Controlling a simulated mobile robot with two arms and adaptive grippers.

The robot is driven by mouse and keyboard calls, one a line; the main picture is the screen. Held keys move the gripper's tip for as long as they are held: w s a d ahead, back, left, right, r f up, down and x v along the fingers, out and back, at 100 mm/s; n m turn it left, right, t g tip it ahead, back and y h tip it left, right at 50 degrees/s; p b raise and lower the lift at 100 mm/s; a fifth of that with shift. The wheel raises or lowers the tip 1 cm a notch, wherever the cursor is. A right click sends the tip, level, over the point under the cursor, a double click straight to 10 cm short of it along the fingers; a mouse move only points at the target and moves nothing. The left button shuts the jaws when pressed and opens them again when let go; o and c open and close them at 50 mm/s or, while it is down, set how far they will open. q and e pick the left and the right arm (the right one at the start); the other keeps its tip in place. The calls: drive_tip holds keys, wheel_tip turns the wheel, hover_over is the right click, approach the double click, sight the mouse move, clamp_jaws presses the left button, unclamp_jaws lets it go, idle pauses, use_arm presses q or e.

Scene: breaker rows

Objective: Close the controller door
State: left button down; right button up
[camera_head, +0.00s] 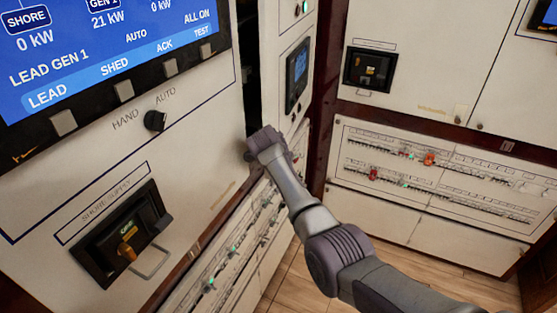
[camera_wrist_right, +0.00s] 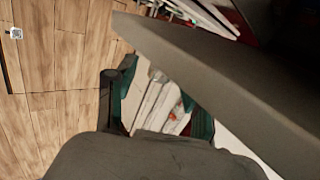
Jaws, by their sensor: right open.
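The controller door (camera_head: 105,140) appears to be the large pale panel at the left of the head view, with a blue screen (camera_head: 100,45) and a HAND/AUTO knob (camera_head: 155,121). A dark gap shows along its upper right edge, so it looks ajar. My right arm reaches from the lower right, and my right gripper (camera_head: 258,150) is at that edge. The wrist hides its fingers there, and I cannot tell whether it touches. In the right wrist view the gripper (camera_wrist_right: 160,95) has its fingers apart with nothing held. A broad dark slab fills that view's upper right. My left gripper is not in view.
A shore supply breaker (camera_head: 125,240) with a yellow handle sits low on the left panel. Breaker rows with red and green marks (camera_head: 440,170) fill the right-hand cabinet. A narrow panel with a small screen (camera_head: 297,75) stands behind the gap. Wooden floor (camera_head: 290,285) shows below.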

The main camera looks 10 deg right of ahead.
drive_tip(key=v, duration=1.1)
drive_tip(key=shift+s, duration=0.15)
